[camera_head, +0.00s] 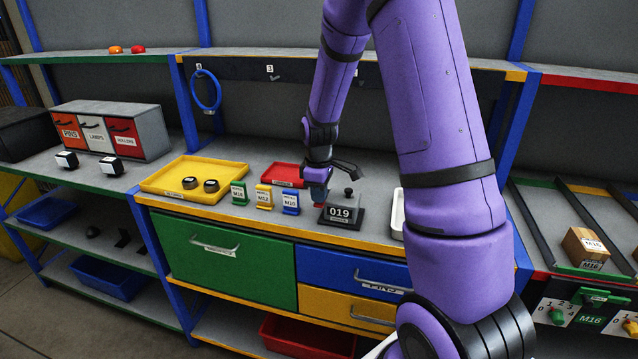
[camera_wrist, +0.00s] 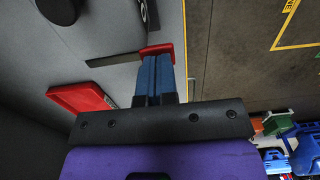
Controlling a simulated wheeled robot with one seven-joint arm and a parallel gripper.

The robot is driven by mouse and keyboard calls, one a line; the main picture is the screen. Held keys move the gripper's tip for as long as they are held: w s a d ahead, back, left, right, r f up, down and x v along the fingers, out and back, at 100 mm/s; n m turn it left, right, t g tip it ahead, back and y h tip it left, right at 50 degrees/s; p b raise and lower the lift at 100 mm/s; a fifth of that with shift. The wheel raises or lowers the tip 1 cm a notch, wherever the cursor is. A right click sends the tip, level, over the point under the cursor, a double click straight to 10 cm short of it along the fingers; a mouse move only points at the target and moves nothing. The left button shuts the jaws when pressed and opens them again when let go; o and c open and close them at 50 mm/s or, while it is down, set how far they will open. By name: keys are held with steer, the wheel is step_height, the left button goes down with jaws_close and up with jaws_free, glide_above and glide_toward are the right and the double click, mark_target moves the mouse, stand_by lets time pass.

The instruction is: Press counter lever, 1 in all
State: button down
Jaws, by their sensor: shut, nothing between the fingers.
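Part of the display (camera_wrist: 147,12) shows at the top there.
Several small labelled stands, one of them blue (camera_head: 291,202), are left of the counter. A red tray (camera_head: 284,175) lies behind them and a yellow tray (camera_head: 160,183) farther left. A white tray (camera_head: 397,215) is close on the counter's right. Drawers are below.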

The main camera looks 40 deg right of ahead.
mark_target(318, 204)
steer(key=shift+f, duration=0.2)
steer(key=shift+s+a+f, duration=0.15)
steer(key=shift+f, duration=0.6)
steer(key=shift+s+a+f, duration=0.1)
steer(key=shift+a+f, duration=0.05)
steer(key=shift+f, duration=0.55)
steer(key=shift+r, duration=0.85)
steer(key=shift+r, duration=0.6)
step_height(318, 204, up, 13)
steer(key=s+a, duration=0.1)
steer(key=shift+a+f, duration=0.15)
steer(key=shift+a, duration=0.1)
steer(key=shift+s, duration=0.15)
